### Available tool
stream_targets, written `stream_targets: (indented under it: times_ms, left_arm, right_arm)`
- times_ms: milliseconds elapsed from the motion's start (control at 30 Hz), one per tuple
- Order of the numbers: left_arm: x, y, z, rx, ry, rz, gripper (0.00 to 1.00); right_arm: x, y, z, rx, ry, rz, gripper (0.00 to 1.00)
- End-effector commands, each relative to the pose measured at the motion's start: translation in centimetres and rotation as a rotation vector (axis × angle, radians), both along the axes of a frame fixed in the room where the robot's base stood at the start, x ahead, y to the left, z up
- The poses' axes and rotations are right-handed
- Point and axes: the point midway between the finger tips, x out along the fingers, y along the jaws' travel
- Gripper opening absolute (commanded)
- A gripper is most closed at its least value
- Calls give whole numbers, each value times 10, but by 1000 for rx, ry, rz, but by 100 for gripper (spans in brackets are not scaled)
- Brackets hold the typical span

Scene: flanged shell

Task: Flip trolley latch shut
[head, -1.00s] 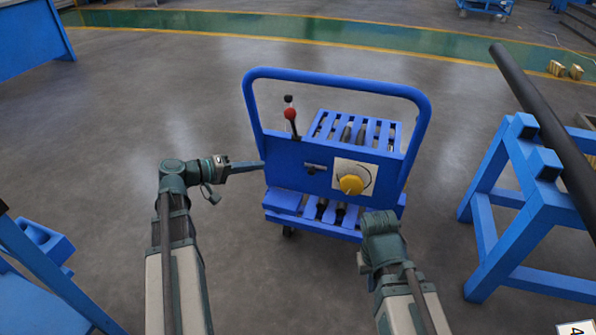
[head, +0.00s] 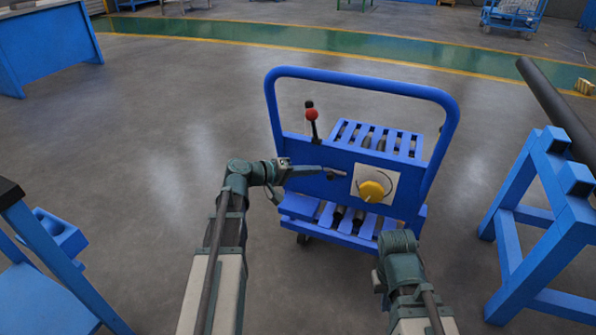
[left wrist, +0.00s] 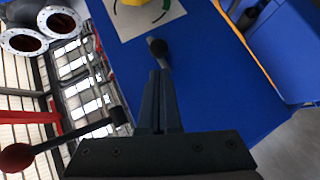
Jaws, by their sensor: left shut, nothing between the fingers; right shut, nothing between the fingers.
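The blue trolley (head: 300,178) stands ahead with its front panel facing me. A small dark latch (head: 336,172) with a short handle sits on the panel, left of a white plate. In the left wrist view, the latch's dark round end (left wrist: 157,46) lies just beyond my fingertips; I cannot tell whether they touch. My left gripper (head: 320,170) is shut and empty, reaching across the panel from the left; its closed fingers also show in the left wrist view (left wrist: 159,78). My right gripper (head: 397,243) is low in front of the trolley, its fingers hidden behind my wrist.
A yellow knob (head: 371,190) on the white plate (head: 391,181) is right of the latch. A red-balled lever (head: 312,115) rises from the panel's top left. A blue stand (head: 545,205) with a dark pipe is at right, a blue bench (head: 40,270) at left.

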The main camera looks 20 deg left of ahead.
Motion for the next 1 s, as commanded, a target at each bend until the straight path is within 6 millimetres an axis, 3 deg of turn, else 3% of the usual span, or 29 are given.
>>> stream_targets:
  times_ms: [200,600,867,1000]
  left_arm:
    - [-1,-13,-6,0,0,-1,0]
    - [-1,-15,-5,0,0,0,0]
    - [-3,-48,-6,1,0,-3,0]
    - [-2,-50,-6,0,0,-1,0]
  right_arm:
    - [0,0,-6,1,0,1,0]
    - [0,0,-5,1,0,1,0]
    - [0,0,-5,1,0,1,0]
    - [0,0,-5,1,0,1,0]
